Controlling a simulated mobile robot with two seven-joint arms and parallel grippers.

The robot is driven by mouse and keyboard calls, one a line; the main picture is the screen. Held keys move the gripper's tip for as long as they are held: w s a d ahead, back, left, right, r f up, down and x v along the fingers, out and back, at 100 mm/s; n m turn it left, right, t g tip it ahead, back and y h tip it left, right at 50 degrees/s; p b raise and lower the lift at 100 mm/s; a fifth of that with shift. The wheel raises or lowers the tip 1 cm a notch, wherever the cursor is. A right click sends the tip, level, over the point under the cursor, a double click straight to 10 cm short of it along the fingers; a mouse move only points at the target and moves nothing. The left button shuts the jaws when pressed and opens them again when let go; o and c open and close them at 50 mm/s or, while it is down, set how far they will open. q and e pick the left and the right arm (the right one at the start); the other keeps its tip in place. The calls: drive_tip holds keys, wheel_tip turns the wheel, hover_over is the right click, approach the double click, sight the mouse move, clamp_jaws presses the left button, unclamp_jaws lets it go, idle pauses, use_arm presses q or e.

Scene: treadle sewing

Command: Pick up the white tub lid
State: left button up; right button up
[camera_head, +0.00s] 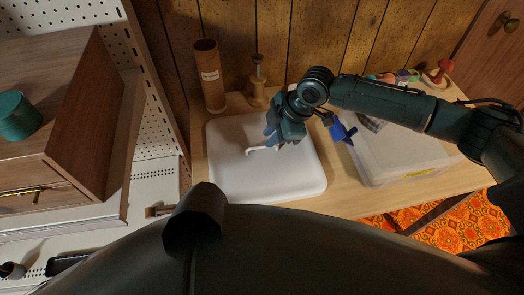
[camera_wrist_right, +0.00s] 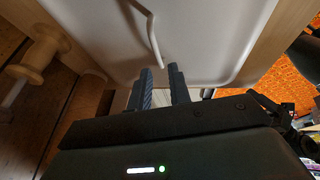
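The white tub lid (camera_head: 265,180) lies flat on the wooden table below my right arm. A thin bent white handle (camera_head: 259,150) rises from its top. My right gripper (camera_head: 272,139) is over the lid, pointing down at the handle. In the right wrist view the lid (camera_wrist_right: 205,30) fills the top, and the two fingers (camera_wrist_right: 160,70) stand apart with a gap between them. The end of the handle (camera_wrist_right: 152,35) is at that gap, and the fingers do not look closed on it. My left gripper is not in view.
A brown cylinder (camera_head: 209,75) and a wooden spool (camera_head: 257,92) stand behind the lid. A wooden cabinet (camera_head: 85,110) with a green tin (camera_head: 17,115) is at left.

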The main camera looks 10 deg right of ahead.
sight(262, 147)
drive_tip(key=shift+x, duration=3.1)
drive_tip(key=shift+w, duration=0.15)
drive_tip(key=shift+c, duration=0.2)
clamp_jaws()
